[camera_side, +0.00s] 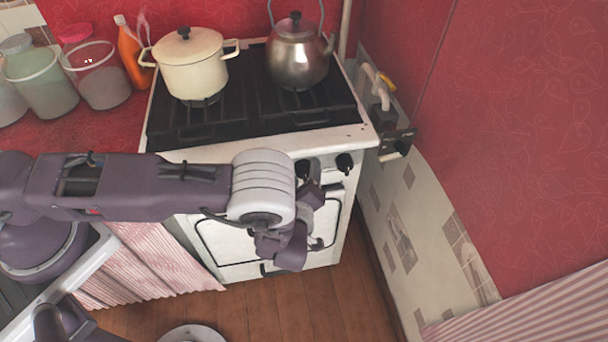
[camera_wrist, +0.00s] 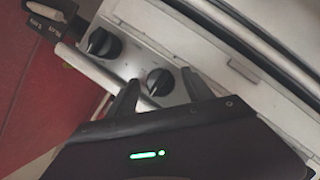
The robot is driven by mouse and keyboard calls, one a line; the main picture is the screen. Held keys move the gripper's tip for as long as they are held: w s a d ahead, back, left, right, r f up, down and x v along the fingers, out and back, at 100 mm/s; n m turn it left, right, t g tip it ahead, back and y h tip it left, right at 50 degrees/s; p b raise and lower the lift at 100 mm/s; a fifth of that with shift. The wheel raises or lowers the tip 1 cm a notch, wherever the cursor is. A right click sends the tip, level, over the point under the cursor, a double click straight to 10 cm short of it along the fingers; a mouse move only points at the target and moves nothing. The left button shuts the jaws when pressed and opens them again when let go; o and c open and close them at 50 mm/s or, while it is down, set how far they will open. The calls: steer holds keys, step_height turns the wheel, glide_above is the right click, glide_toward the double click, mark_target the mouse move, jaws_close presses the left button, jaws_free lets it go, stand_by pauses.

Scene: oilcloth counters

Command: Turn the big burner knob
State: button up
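Two black burner knobs sit on the stove's white front panel; they look alike in size, so I cannot tell which is the big one. One knob (camera_side: 344,162) is at the panel's right end in the side view and at upper left in the wrist view (camera_wrist: 103,43). The other knob (camera_side: 302,168) is partly hidden by my gripper (camera_side: 311,193). In the wrist view, this knob (camera_wrist: 160,82) appears between the two spread fingertips of my gripper (camera_wrist: 160,77). My gripper is open and holds nothing. I cannot tell whether the fingertips touch or reach around the knob.
The white stove (camera_side: 262,152) carries a cream pot (camera_side: 192,70) and a metal kettle (camera_side: 300,62). A gas valve (camera_side: 392,140) juts from the wall right of the stove. The oven door (camera_side: 225,235) lies below the knobs. Jars (camera_side: 40,85) stand on the red counter at left.

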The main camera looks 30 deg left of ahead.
steer(key=v, duration=0.7)
steer(key=w+d+r+m+g+h, duration=0.2)
steer(key=w+d+r+h, duration=0.15)
steer(key=r, duration=0.65)
steer(key=w+d+r+m+g+h, duration=0.25)
steer(key=r+h, duration=0.25)
steer(key=r, duration=0.6)
steer(key=s+a+r+m+g+h, duration=0.1)
steer(key=s+a+r+m, duration=0.15)
steer(key=r, duration=0.35)
steer(key=s+a+r+m+h, duration=0.1)
steer(key=s+a+r, duration=0.25)
steer(key=r, duration=0.25)
steer(key=s+a+r+m+g+y, duration=0.1)
steer(key=s+a+m, duration=0.2)
steer(key=s+a, duration=0.4)
steer(key=s+a+r+m+g+y, duration=0.1)
steer(key=s+a+m, duration=0.3)
steer(key=s, duration=1.1)
steer(key=a+y, duration=0.1)
steer(key=a, duration=0.2)
steer(key=shift+s+r, duration=0.25)
